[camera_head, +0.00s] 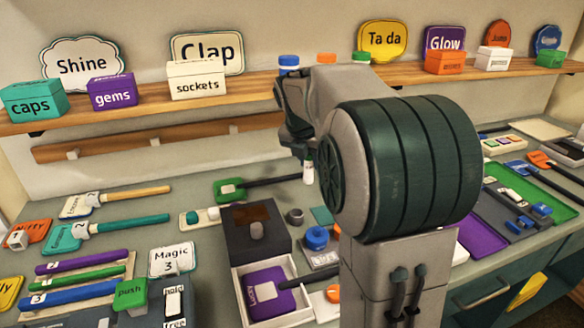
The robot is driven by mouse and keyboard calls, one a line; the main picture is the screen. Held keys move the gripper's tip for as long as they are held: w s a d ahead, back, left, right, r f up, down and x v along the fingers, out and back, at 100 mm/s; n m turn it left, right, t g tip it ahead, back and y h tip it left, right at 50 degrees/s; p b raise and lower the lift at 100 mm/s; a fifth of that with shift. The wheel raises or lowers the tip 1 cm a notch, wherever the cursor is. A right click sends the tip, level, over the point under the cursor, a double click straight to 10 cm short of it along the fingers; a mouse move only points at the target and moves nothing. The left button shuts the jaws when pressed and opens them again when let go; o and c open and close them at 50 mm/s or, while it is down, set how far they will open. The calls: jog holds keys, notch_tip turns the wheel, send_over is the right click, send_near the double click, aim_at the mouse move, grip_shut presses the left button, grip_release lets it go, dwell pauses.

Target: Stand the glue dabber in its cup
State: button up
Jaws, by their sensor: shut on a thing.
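My gripper (302,152) points down over the middle of the bench, partly hidden by my own arm. It is shut on a small, pale, upright thing, which looks like the glue dabber (308,173); only its lower part shows below the fingers. A small round dark grey cup (295,216) stands on the bench below, open at the top, and looks like the dabber's cup. The dabber is above the bench, apart from the cup. Whether it is straight over the cup cannot be told from this view.
A green paddle (230,189) with a dark handle lies behind the cup. A dark box (245,218) stands left of it, a blue roll (316,238) in front. An open white drawer (258,276) holds a purple paddle. A shelf (150,103) runs along the wall.

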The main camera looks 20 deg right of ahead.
jog(key=shift+s+d+r, duration=0.1)
jog(key=shift+d+r, duration=0.15)
jog(key=shift+r+p, duration=0.1)
jog(key=shift+p, duration=0.5)
jog(key=a+p, duration=0.1)
jog(key=p, duration=0.2)
jog(key=shift+s+a+f, duration=0.15)
jog(key=shift+s+f, duration=0.05)
notch_tip(320, 180, down, 6)
jog(key=s+a, duration=0.1)
jog(key=a, duration=0.2)
jog(key=shift+s+p, duration=0.25)
jog(key=shift+p, duration=0.1)
jog(key=shift+f, duration=0.2)
jog(key=shift+p, duration=0.4)
jog(key=shift+f, duration=0.1)
dwell(0.3)
